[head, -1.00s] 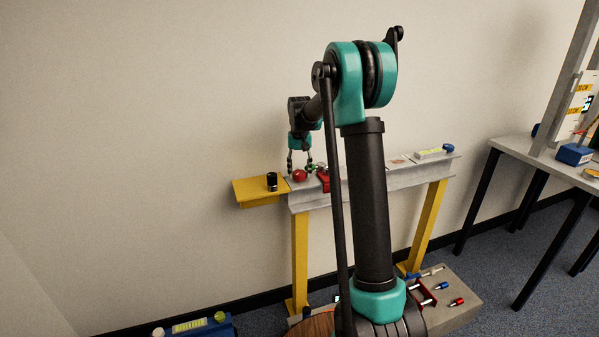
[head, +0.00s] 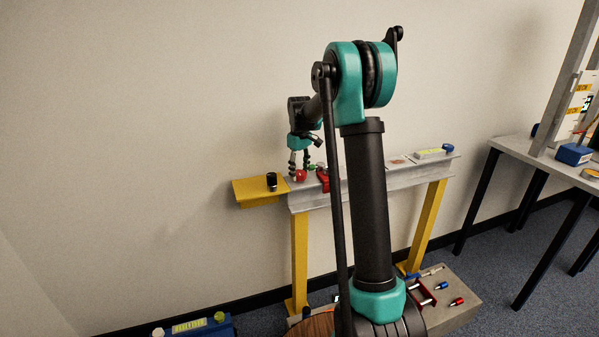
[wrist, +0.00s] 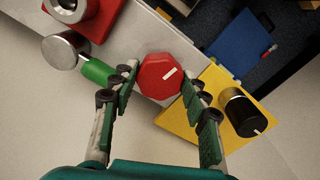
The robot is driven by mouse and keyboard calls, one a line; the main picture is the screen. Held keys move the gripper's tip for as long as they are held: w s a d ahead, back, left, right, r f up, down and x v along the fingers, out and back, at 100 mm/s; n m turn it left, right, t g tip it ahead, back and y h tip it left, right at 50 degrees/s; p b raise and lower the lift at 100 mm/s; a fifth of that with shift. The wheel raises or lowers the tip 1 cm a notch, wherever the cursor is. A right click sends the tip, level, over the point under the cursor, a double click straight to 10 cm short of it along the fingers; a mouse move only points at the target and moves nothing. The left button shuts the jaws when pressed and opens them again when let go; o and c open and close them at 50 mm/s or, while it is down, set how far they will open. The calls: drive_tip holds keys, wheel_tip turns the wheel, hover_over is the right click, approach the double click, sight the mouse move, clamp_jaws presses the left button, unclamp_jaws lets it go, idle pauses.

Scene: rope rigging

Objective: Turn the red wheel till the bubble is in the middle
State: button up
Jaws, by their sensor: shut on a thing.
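The red wheel (wrist: 158,78) is a many-sided knob with a white line on its top, seen from above in the wrist view. In the head view the red wheel (head: 300,176) sits at the left end of the grey beam. My gripper (wrist: 160,84) has its fingers on opposite sides of the wheel and is shut on it; it also shows in the head view (head: 299,173).
A yellow plate (head: 258,189) with a black cylinder (head: 271,181) adjoins the beam's left end. A red block (wrist: 88,18), a metal knob (wrist: 62,50) and a green cylinder (wrist: 98,71) stand close to my left finger. A blue box (head: 205,329) is at lower left.

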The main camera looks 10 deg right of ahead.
sight(300, 172)
idle(0.3)
drive_tip(key=o, duration=1.2)
drive_tip(key=shift+c, duration=0.2)
drive_tip(key=shift+r, duration=4)
